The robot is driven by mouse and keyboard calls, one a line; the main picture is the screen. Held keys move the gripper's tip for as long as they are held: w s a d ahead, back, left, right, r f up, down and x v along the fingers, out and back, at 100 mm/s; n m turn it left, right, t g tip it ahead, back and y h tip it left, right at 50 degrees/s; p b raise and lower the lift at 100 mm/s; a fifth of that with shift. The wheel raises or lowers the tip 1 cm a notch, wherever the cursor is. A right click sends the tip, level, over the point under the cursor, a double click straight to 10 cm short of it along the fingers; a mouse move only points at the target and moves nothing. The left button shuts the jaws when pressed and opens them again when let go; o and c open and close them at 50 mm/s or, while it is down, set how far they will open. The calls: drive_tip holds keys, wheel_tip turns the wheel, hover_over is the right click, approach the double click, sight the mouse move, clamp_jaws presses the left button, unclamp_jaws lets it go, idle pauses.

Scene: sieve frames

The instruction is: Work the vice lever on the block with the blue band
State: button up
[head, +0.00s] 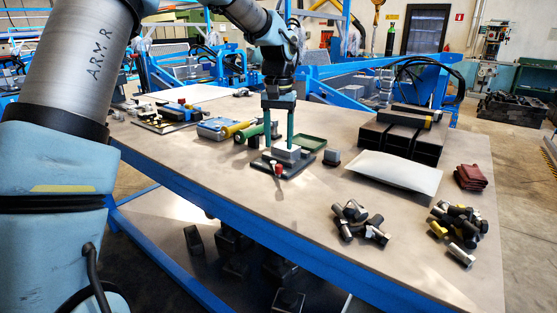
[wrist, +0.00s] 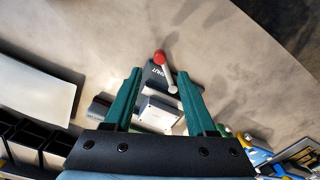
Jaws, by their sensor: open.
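A small vice with a dark base (head: 287,168) stands near the table's front edge, with a pale grey block (head: 286,152) on it. Its lever has a red knob (head: 278,169) on the front side. In the wrist view, the lever's red knob (wrist: 160,57) and pale shaft lie beyond the pale block (wrist: 156,113). My gripper (head: 280,146) points down over the vice, its green fingers apart. In the wrist view, my gripper (wrist: 159,76) has one finger on each side of the block; contact cannot be told. I cannot make out a blue band.
A white sheet (head: 397,172), dark bins (head: 402,137) and bolt piles (head: 361,222) are to the right.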

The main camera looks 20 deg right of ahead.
sight(279, 165)
wheel_tip(279, 165, down, 7)
drive_tip(key=shift+f+p, duration=0.1)
drive_tip(key=shift+p, duration=0.55)
drive_tip(key=shift+c, duration=0.3)
clamp_jaws()
idle(0.7)
